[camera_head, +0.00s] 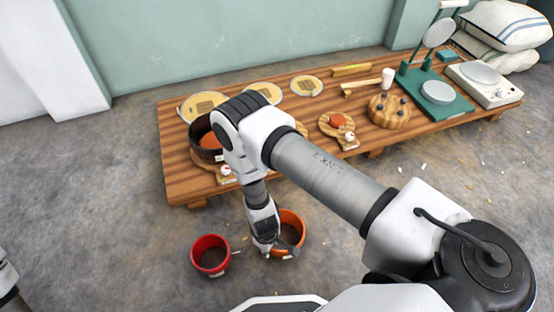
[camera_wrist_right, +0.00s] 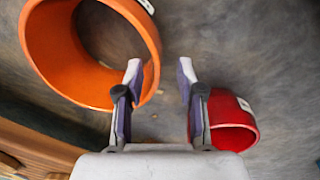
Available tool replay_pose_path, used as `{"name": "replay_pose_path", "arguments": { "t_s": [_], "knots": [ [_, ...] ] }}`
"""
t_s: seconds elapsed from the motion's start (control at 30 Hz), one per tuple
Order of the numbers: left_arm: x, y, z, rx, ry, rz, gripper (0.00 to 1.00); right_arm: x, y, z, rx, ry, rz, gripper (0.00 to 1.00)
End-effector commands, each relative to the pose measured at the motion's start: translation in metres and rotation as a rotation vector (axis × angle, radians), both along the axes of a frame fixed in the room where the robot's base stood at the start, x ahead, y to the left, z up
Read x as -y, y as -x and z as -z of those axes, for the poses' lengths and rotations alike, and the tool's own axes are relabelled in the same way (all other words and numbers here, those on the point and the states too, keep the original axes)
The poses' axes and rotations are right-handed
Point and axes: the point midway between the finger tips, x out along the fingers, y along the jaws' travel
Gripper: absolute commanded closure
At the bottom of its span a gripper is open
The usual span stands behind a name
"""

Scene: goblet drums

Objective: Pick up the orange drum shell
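The orange drum shell (camera_head: 293,219) stands on the floor in front of the low table, open side up. It fills the upper left of the wrist view (camera_wrist_right: 46,62). My right gripper (camera_wrist_right: 159,72) is open, with nothing gripped between its fingers. In the wrist view its left finger overlaps the shell's opening, and the near rim shows between the fingers, closer to the left one. I cannot tell how deep the finger is. In the head view my right gripper (camera_head: 274,246) is at the shell's left side and partly hides it. My left gripper is out of view.
A red shell (camera_head: 211,255) stands on the floor just left of the orange one, also in the wrist view (camera_wrist_right: 230,122). The wooden table (camera_head: 185,178) behind holds discs, a dark pot, boards and scales (camera_head: 437,93). Floor to the left is clear.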

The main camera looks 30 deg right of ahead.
Motion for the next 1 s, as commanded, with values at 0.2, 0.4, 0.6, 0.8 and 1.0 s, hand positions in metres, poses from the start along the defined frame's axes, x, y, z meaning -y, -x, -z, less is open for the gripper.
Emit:
{"name": "replay_pose_path", "arguments": {
  "t_s": [0.2, 0.4, 0.6, 0.8, 1.0],
  "knots": [
    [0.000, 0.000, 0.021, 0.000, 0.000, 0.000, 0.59, 0.003, -0.002, 0.033, 0.000, -0.001, -0.002, 0.62],
    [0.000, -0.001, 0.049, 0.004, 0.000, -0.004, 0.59, 0.010, -0.003, 0.069, 0.001, 0.000, -0.002, 0.62],
    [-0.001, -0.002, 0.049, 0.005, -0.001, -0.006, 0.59, 0.011, -0.004, 0.073, 0.002, -0.001, -0.002, 0.62],
    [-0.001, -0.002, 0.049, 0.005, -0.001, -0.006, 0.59, 0.011, -0.004, 0.073, 0.002, -0.001, -0.002, 1.00],
    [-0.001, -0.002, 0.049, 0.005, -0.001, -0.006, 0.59, 0.011, -0.004, 0.073, 0.002, -0.001, -0.002, 1.00]
  ]
}}
